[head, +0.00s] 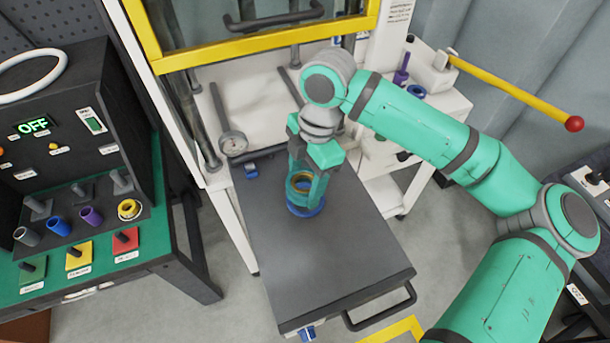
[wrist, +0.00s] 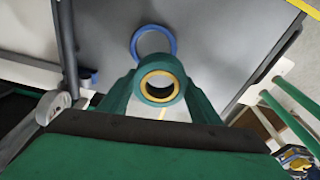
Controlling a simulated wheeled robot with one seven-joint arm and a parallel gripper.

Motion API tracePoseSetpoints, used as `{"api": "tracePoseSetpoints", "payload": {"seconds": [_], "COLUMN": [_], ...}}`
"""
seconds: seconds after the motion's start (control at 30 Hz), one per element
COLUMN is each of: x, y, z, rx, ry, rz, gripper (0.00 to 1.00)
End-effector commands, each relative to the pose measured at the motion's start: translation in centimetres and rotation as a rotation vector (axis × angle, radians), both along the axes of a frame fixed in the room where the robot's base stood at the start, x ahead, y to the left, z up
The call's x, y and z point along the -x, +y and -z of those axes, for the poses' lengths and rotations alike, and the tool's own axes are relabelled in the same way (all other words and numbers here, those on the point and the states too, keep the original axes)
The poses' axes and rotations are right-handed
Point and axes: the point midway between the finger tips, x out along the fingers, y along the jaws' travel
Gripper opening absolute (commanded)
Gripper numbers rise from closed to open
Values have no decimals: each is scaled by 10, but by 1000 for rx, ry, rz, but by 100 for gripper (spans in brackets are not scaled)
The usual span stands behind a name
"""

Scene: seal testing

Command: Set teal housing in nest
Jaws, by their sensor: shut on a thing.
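My gripper (head: 303,178) is shut on the teal housing, a short round ring-shaped body with a yellow ring inside its bore. The housing (wrist: 160,61) sits between the fingertips in the wrist view, its open end facing the camera. The blue ring-shaped nest (head: 305,211) lies on the dark sliding tray, just below the gripper in the head view. In the wrist view the nest (wrist: 173,41) shows beyond the housing, partly covered by it. The housing appears held above the nest; the exact gap and alignment are hard to tell.
The dark tray (head: 325,255) is pulled out, clear around the nest, with a front handle (head: 380,310). A yellow-framed guard (head: 260,50) stands behind it. A dial gauge (head: 233,143) is at its back left. A control bench (head: 80,200) stands left; a red-knobbed yellow lever (head: 515,92) is right.

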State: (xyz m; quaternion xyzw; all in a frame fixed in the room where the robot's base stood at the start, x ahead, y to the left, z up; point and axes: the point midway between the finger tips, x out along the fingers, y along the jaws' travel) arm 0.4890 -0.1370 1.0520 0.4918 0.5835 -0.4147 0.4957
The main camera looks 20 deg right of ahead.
Motion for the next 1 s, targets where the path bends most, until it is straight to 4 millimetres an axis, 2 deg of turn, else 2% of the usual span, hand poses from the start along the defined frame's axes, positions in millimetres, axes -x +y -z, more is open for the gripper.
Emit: {"api": "tracePoseSetpoints", "payload": {"seconds": [0.1, 0.23, 0.8, 1.0], "x": [-16, -22, -22, -22], "y": [-8, -11, -11, -11], "z": [11, 17, 49, 51], "rx": [11, 15, 16, 16], "ry": [0, 0, 0, 0], "rz": [8, 8, 8, 8], "gripper": [28, 28, 28, 28]}}
